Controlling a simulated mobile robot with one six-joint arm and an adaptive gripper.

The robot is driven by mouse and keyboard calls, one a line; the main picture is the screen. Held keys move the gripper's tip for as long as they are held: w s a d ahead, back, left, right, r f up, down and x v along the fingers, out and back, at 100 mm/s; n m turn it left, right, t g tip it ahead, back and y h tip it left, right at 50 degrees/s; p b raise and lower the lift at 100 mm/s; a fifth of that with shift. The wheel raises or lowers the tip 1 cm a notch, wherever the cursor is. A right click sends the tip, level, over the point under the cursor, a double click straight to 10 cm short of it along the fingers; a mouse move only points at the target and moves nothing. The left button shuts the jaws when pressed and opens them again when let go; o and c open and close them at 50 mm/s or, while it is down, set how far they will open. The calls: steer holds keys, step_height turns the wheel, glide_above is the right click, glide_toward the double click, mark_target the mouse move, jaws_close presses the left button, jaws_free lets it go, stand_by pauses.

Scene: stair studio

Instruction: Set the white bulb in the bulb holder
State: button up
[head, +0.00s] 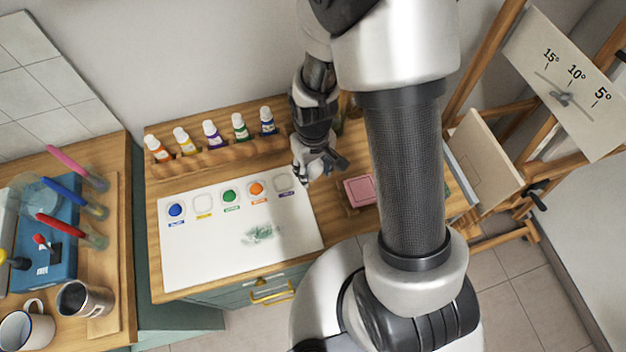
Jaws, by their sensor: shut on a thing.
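My gripper (318,168) is above the back right part of a white sheet (200,262) on the wooden table, close to the rightmost pad of a row. The row on the sheet holds a blue blob (176,210), a green blob (229,196) and an orange blob (256,188). Two pale pads, one of them the second from left (203,202), look empty.
Several paint bottles (211,134) stand in a wooden rack behind the sheet. A pink block (360,190) lies right of my gripper. An easel (488,165) stands at right.

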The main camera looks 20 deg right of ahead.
mark_target(313, 180)
steer(key=shift+w+f+b, duration=0.1)
steer(key=shift+f+b, duration=0.55)
steer(key=shift+f, duration=2.1)
steer(key=shift+c, duration=0.2)
steer(key=shift+f, duration=0.3)
steer(key=o, duration=1.1)
steer(key=shift+r, duration=0.1)
steer(key=shift+o, duration=0.2)
